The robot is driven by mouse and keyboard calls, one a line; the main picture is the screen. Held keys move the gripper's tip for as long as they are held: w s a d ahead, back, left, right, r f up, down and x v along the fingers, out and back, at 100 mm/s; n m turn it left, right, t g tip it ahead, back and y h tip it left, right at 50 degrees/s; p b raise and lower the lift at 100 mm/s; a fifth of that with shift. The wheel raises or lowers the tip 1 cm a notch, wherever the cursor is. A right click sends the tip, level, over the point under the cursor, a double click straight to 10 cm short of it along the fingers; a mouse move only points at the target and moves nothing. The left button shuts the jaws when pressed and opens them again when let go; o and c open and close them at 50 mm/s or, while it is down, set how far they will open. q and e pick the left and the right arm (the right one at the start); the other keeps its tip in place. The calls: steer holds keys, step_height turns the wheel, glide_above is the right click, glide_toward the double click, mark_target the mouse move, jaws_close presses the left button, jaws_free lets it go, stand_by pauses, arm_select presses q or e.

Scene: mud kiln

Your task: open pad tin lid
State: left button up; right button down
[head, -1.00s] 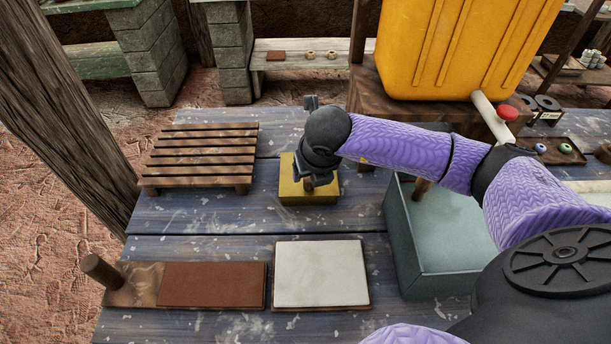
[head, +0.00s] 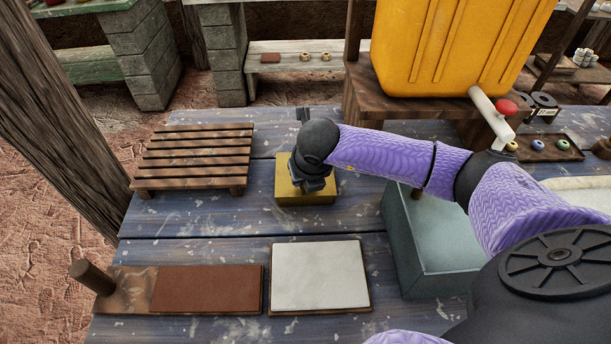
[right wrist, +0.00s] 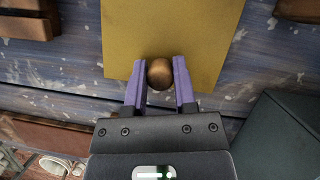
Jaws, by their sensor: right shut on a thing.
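The pad tin (head: 284,193) is a yellow box on the blue plank table, behind the white slab. My right gripper (head: 308,186) is over it and hides much of its top. In the right wrist view, the tin's yellow lid (right wrist: 200,40) fills the top middle, with a round brown knob (right wrist: 160,74) near its lower edge. My right gripper (right wrist: 159,80) has its two purple fingers on either side of the knob, shut on it. The lid looks level and seated, though the seam is not visible. My left gripper is not in view.
A slatted wooden rack (head: 194,160) stands left of the tin. A grey-green bin (head: 432,262) is to the right. A white slab (head: 320,276) and a red-brown slab (head: 207,289) lie in front. A yellow container (head: 450,50) stands on a wooden stand behind.

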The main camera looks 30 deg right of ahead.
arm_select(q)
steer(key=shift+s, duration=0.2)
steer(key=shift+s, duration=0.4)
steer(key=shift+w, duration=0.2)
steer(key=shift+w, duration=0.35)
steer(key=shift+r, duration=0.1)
arm_select(e)
steer(key=shift+r, duration=0.15)
